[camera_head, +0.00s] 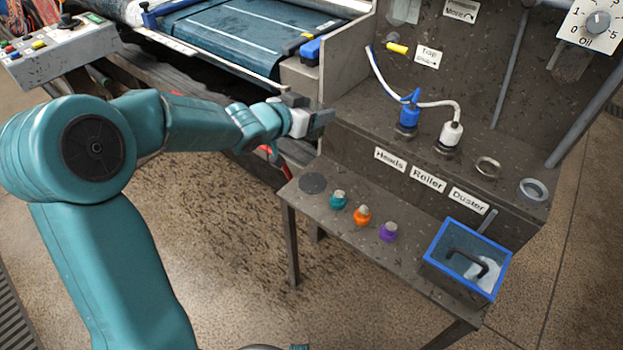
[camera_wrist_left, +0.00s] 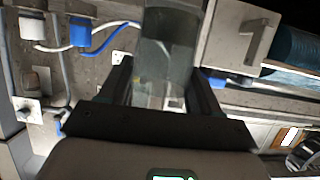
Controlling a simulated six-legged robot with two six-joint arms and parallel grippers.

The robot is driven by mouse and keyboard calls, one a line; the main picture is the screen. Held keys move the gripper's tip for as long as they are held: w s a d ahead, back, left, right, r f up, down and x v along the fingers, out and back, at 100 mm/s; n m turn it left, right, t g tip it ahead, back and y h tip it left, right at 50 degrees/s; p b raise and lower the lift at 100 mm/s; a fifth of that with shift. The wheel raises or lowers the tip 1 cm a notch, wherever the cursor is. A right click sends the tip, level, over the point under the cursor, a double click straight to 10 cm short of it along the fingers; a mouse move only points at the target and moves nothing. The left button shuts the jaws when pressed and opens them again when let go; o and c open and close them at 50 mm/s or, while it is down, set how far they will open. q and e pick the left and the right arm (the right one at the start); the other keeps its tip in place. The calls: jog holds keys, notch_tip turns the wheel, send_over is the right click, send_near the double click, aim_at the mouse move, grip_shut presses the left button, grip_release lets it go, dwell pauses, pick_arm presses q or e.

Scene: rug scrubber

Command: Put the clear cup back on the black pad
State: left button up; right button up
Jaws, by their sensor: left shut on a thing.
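My left gripper (camera_head: 318,120) reaches in from the left, in front of the machine's ledge and above the small table. The left wrist view shows its two dark fingers (camera_wrist_left: 167,90) closed on the sides of a clear cup (camera_wrist_left: 170,45), a see-through cylinder. I cannot make the cup out clearly in the head view. The black pad (camera_head: 313,183) is a dark round disc at the back left corner of the table, bare, below the gripper. My right gripper is not in view.
The table (camera_head: 345,243) carries teal (camera_head: 338,200), orange (camera_head: 362,215) and purple (camera_head: 388,231) knobs and a blue-rimmed bin (camera_head: 465,262) at its right. Blue (camera_head: 408,118) and white (camera_head: 451,133) hose fittings stand on the ledge. A belt (camera_head: 235,40) lies behind my arm.

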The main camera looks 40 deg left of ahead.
pick_arm(q)
jog(key=b, duration=0.4)
send_over(313, 184)
notch_tip(313, 184, down, 13)
notch_tip(313, 184, down, 5)
jog(key=shift+a+r+b, duration=0.1)
jog(key=shift+b, duration=0.6)
jog(key=shift+r, duration=0.1)
jog(key=shift+f, duration=0.25)
jog(key=o, duration=1.2)
jog(key=shift+r, duration=0.1)
